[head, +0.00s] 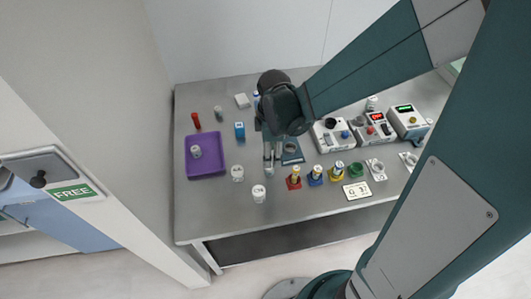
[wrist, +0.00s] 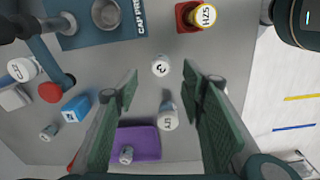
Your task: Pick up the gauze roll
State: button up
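I cannot tell for sure which white piece is the gauze roll. Small white round pieces stand on the grey table: one (head: 237,173) right of the purple tray and one (head: 258,193) nearer the front edge. In the wrist view, a small white round piece (wrist: 160,66) shows in the gap between my fingers, with dark marks on top. A larger white labelled cylinder (wrist: 167,117) stands beyond it, toward the tray. My gripper (wrist: 163,85) is open and empty, pointing down above the table. It also shows in the head view (head: 269,158), where it partly hides what lies beneath.
The purple tray (head: 206,171) holds a small white-topped container (head: 196,151). Red (head: 293,183), blue and yellow holders with vials stand to the right. A blue box (head: 239,131) stands behind. The left front table is clear.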

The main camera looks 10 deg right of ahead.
aim_at(269, 170)
jog(key=shift+a+f+n, duration=0.15)
jog(key=shift+f+n, duration=0.15)
jog(key=shift+f, duration=0.3)
jog(key=shift+f, duration=0.1)
jog(key=shift+w+f, duration=0.1)
jog(key=shift+f, duration=1.1)
jog(key=shift+b, duration=0.3)
jog(key=shift+a+f+b, duration=0.15)
jog(key=shift+f+b, duration=0.35)
jog(key=shift+f, duration=2.1)
jog(key=shift+c, duration=0.2)
jog(key=c, duration=0.8)
